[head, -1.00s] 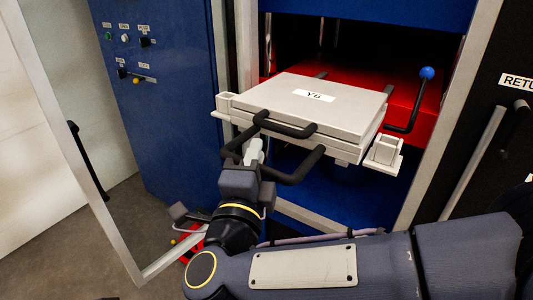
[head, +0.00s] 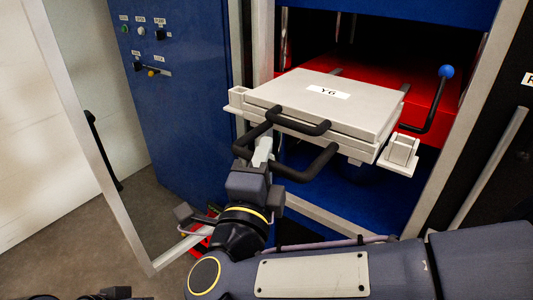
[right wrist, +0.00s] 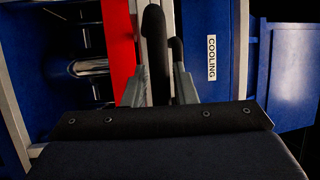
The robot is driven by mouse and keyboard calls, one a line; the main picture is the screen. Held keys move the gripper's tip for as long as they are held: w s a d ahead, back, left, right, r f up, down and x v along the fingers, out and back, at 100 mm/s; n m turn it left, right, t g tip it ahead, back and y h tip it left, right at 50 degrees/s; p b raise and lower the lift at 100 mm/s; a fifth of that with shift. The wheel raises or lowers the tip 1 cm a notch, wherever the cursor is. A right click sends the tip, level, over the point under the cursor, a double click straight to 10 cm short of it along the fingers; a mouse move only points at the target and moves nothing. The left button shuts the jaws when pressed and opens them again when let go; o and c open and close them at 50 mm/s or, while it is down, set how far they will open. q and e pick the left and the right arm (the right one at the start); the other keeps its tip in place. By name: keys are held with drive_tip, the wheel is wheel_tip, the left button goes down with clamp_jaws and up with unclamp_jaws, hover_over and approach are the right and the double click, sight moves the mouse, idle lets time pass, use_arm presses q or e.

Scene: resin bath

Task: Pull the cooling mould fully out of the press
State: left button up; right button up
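The cooling mould (head: 290,92) is a flat light-grey two-part block with a label reading "YG". It lies level and sticks out of the front of the press, its back end towards the red plate inside. Black loop handles (head: 310,127) stand out from its front. My right gripper (head: 264,145) is at the left part of these handles. In the right wrist view a black handle bar (right wrist: 156,55) runs between its two fingers (right wrist: 160,85), which look closed on it. Dark parts at the bottom left edge may be my left gripper (head: 112,294); its fingers are not clear.
The red press plate (head: 427,95) has a black lever with a blue ball (head: 446,71) at its right. A blue control cabinet (head: 190,120) stands left, beside an open framed door (head: 100,165). A "COOLING" label (right wrist: 212,58) shows in the right wrist view. Floor at left is clear.

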drive_tip(key=v, duration=0.6)
drive_tip(key=shift+s, duration=0.3)
drive_tip(key=shift+a+f, duration=0.1)
